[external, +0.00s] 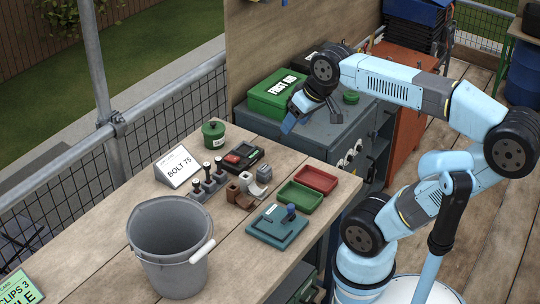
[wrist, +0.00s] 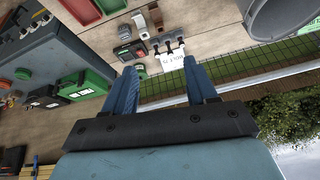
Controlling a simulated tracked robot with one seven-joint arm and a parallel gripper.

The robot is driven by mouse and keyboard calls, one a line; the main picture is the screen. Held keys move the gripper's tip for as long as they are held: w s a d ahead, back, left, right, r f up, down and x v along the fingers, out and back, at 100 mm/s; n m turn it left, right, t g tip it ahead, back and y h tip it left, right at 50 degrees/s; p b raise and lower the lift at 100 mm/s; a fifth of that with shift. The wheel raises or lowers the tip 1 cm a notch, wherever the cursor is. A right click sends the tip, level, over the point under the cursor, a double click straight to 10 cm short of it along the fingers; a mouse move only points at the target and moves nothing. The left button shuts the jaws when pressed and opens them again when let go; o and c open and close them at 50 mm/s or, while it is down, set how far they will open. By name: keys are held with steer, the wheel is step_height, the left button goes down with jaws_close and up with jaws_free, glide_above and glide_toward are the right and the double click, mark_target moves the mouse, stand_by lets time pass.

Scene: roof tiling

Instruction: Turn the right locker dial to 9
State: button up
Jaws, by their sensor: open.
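The grey locker (external: 318,129) stands behind the wooden bench, with pale round dials (external: 349,157) on its front. The dials are small and seen at a slant, so I cannot read their numbers. In the wrist view the locker (wrist: 52,52) is at the left, and small pale round shapes that look like the dials (wrist: 36,24) show at its upper edge. My gripper (external: 290,125) is above the locker's top left part, clear of the dials. In the wrist view my gripper (wrist: 162,80) has its two blue fingers wide apart with nothing between them.
A green first aid box (external: 277,94) and a green round item (external: 351,97) are on the locker. The bench holds a grey bucket (external: 168,240), a red tray (external: 316,179), a green tray (external: 299,197) and a BOLT 75 card (external: 179,168). An orange cabinet (external: 408,125) stands to the right.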

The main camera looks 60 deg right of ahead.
steer(key=w+d+m+y, duration=0.3)
steer(key=w+d+m, duration=0.8)
steer(key=w+d, duration=0.15)
steer(key=w+d+m+t+y, duration=0.25)
steer(key=d+m, duration=0.55)
steer(key=d, duration=1)
steer(key=s+d+m+t+h, duration=0.1)
steer(key=s+d+m+t, duration=0.25)
steer(key=d, duration=0.55)
steer(key=s+d+m+t+h, duration=0.1)
steer(key=s+d+m+t, duration=0.2)
steer(key=d, duration=0.7)
steer(key=s+d+m+t+h, duration=0.4)
steer(key=s+d+m, duration=0.4)
steer(key=s+d, duration=0.8)
glide_toward(360, 148)
steer(key=w+d, duration=0.1)
steer(key=w, duration=0.6)
steer(key=shift+w+f, duration=0.3)
steer(key=shift+f, duration=0.15)
steer(key=shift+d+n, duration=0.15)
steer(key=shift+n, duration=0.1)
